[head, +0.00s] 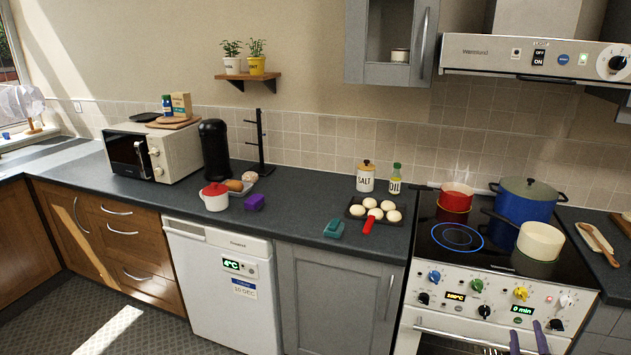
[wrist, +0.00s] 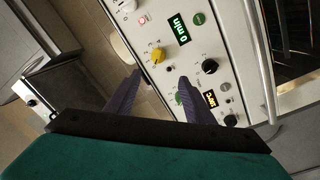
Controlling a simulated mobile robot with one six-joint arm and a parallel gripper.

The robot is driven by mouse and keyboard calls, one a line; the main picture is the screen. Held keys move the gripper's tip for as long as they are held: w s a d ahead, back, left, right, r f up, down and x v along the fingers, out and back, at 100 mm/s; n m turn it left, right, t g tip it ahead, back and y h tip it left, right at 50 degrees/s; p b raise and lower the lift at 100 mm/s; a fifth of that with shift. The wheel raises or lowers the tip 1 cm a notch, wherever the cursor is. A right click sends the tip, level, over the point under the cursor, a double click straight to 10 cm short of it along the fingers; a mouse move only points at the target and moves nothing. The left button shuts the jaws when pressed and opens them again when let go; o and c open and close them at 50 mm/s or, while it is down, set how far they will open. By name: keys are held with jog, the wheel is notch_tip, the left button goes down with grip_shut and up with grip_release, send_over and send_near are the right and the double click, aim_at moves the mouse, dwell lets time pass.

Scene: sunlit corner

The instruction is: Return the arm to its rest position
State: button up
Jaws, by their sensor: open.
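My gripper (head: 527,338) shows at the bottom right of the head view as two purple fingers, in front of the oven. In the wrist view my gripper (wrist: 160,84) has its two fingers spread apart with nothing between them. The cooker's control panel (head: 460,290) is behind and above the fingers in the head view. It fills much of the wrist view, tilted, with a yellow knob (wrist: 158,55) and a black knob (wrist: 209,66). The rest of my arm is out of the head view.
On the hob stand a red pot (head: 455,202), a blue pot (head: 525,205) and a cream saucepan (head: 540,243). An oven handle (head: 462,338) runs across the oven door near the fingers. The floor (head: 130,325) at left is clear.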

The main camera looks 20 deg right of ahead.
jog(key=w+a+f+n+t+y, duration=0.1)
jog(key=w+a+f+n+y, duration=0.15)
jog(key=w+a, duration=0.75)
jog(key=w+a+f+n+t+y, duration=0.1)
jog(key=w+a+f+t+y, duration=0.2)
jog(key=w+a, duration=0.75)
jog(key=w+a+f+g+y, duration=0.2)
jog(key=a+f+g, duration=0.1)
jog(key=a+f, duration=0.55)
jog(key=w+a+f+g+y, duration=0.25)
jog(key=a+f, duration=0.25)
jog(key=a, duration=0.7)
jog(key=s+a+f+m+g, duration=0.3)
jog(key=s+a+f+g, duration=0.5)
jog(key=s+a+f, duration=0.55)
jog(key=s+a+f+m+g+y, duration=0.1)
jog(key=s+g, duration=0.4)
jog(key=s, duration=0.5)
jog(key=s+a+m+g, duration=0.2)
jog(key=s+g, duration=0.3)
jog(key=s, duration=0.6)
jog(key=shift+s+a+f+g+y, duration=0.25)
jog(key=shift+a+f+g+y, duration=0.1)
jog(key=shift+f+y, duration=0.05)
